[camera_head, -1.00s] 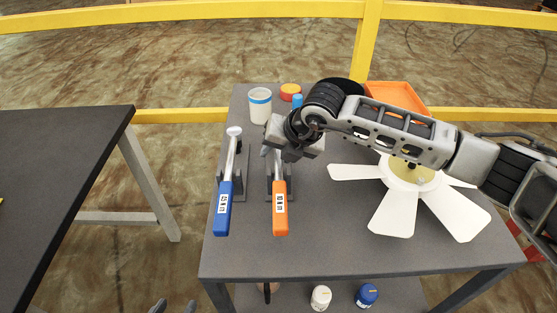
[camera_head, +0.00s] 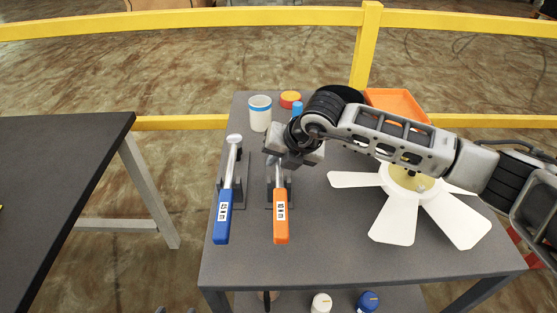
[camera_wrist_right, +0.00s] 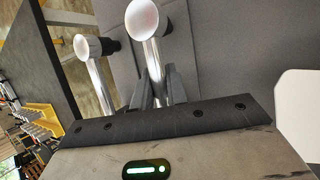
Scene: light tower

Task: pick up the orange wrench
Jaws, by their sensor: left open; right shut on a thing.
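The orange wrench (camera_head: 281,222) has an orange handle with a white label, pointing to the front of the dark table. My right gripper (camera_head: 279,168) is over its shaft, hiding its upper part and head in the head view. In the right wrist view the dark fingers (camera_wrist_right: 163,88) are shut around the metal shaft of the orange wrench (camera_wrist_right: 153,55), below its round white head. I cannot tell whether the wrench is clear of its dark holder (camera_head: 290,190). My left gripper (camera_head: 175,311) barely shows at the bottom edge, open and empty.
A blue-handled wrench (camera_head: 223,216) lies in its own holder just left. A white fan (camera_head: 398,218) is to the right, below my right arm. A white cup (camera_head: 260,114), a red-yellow round item (camera_head: 290,99) and an orange tray (camera_head: 398,103) are at the back.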

